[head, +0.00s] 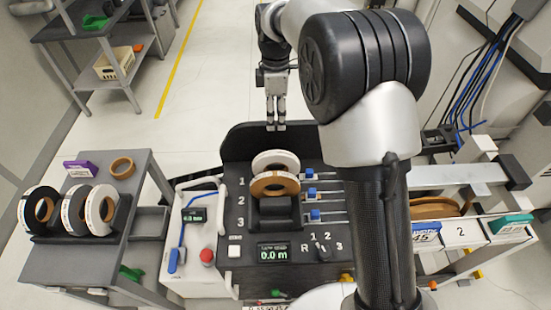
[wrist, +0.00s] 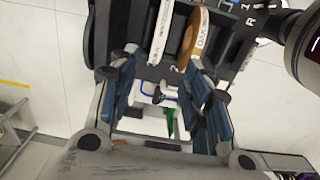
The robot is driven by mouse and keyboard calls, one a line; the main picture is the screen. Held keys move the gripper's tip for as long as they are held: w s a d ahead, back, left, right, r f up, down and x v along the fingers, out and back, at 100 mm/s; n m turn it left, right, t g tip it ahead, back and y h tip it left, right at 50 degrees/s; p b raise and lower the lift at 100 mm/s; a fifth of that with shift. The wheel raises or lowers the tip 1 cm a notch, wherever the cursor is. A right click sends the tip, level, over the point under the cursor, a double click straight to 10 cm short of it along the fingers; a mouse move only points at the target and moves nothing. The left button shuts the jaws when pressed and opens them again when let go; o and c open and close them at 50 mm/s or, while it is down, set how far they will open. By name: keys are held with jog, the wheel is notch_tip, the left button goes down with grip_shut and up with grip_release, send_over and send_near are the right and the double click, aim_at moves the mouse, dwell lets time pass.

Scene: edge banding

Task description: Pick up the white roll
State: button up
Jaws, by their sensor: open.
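A white roll (head: 268,160) stands upright at the back of the black machine's holder, by mark 1, just behind a brown roll (head: 262,185). The wrist view shows the white roll (wrist: 161,32) and the brown roll (wrist: 190,38) edge-on, beyond my fingertips. Another white roll (head: 92,213) stands in a rack on the left cart. My gripper (head: 276,126) is open and empty, pointing down behind the machine's back edge, beyond the rolls and apart from them. In the wrist view, my gripper's blue-padded fingers (wrist: 163,75) are spread wide.
The left cart (head: 75,262) also holds a black roll (head: 38,211), a grey roll (head: 70,212), a brown ring (head: 122,167) and a purple box (head: 80,168). The machine's black back panel (head: 238,142) rises behind the rolls. Floor behind it is clear.

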aim_at(276, 152)
notch_tip(276, 152, down, 17)
jog(key=b, duration=0.5)
jog(key=shift+b, duration=0.35)
jog(key=shift+c, duration=0.4)
grip_shut()
